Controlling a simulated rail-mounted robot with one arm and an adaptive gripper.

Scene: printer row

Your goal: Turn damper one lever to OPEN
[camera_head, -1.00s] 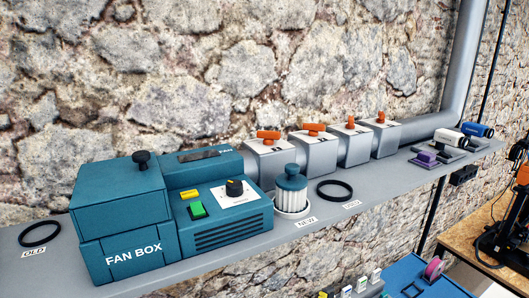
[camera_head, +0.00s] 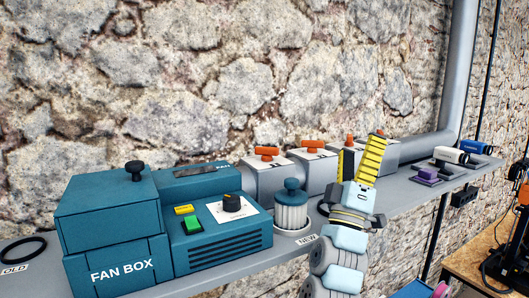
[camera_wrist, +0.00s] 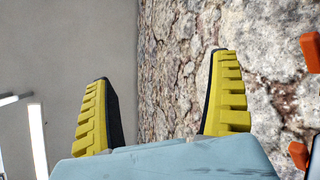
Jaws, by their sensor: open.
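A row of grey damper boxes on the shelf carries orange levers. The leftmost lever (camera_head: 267,151) and the second lever (camera_head: 313,144) lie roughly crosswise in the picture. A third lever (camera_head: 350,137) shows just beyond my gripper's left finger, and my gripper hides part of the boxes at the right. The numbers and OPEN marks are too small to read. My gripper (camera_head: 359,146) is open and empty, its yellow fingers pointing up in front of the right-hand dampers. In the wrist view, nothing is between the fingers (camera_wrist: 163,66); two orange levers (camera_wrist: 311,52) (camera_wrist: 299,155) show at the right edge.
The blue fan box (camera_head: 110,220) with its knob and green button stands left on the shelf. A white and blue filter (camera_head: 291,208) stands in front of the dampers. A black ring (camera_head: 22,250) lies far left. A stone wall is behind.

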